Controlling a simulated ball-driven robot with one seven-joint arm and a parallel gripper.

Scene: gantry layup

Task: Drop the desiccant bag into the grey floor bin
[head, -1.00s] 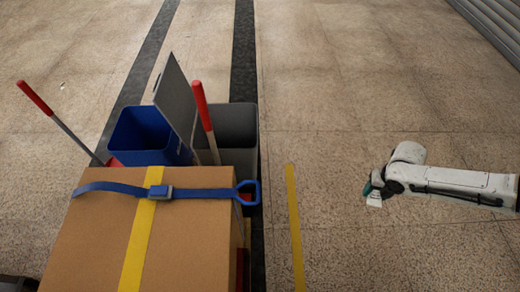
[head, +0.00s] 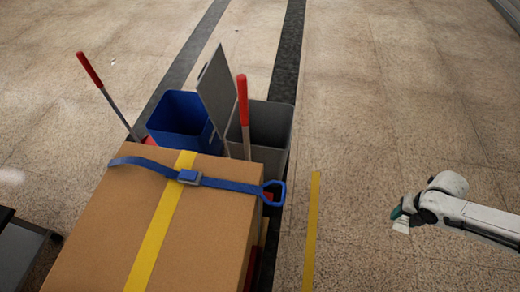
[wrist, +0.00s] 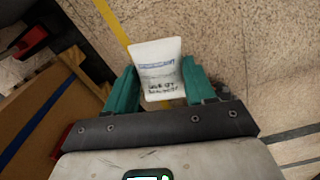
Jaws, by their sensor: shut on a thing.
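The desiccant bag (wrist: 158,72) is a small white packet with blue and black print. My gripper (wrist: 155,88) is shut on it, with a teal finger on each side. In the head view my gripper (head: 399,215) is at the right, with the white bag (head: 402,225) hanging from it over open floor. The grey floor bin (head: 265,122) stands behind the cardboard box, to the left of my gripper and farther away. Its top is open, and its lower part is hidden by the box and a red-handled tool.
A blue bin (head: 183,122) stands left of the grey bin, with a grey upright panel (head: 216,92) between them. A large strapped cardboard box (head: 120,215) fills the near left. Red-handled tools (head: 242,100) rise by the bins. Floor right of the yellow line (head: 312,230) is clear.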

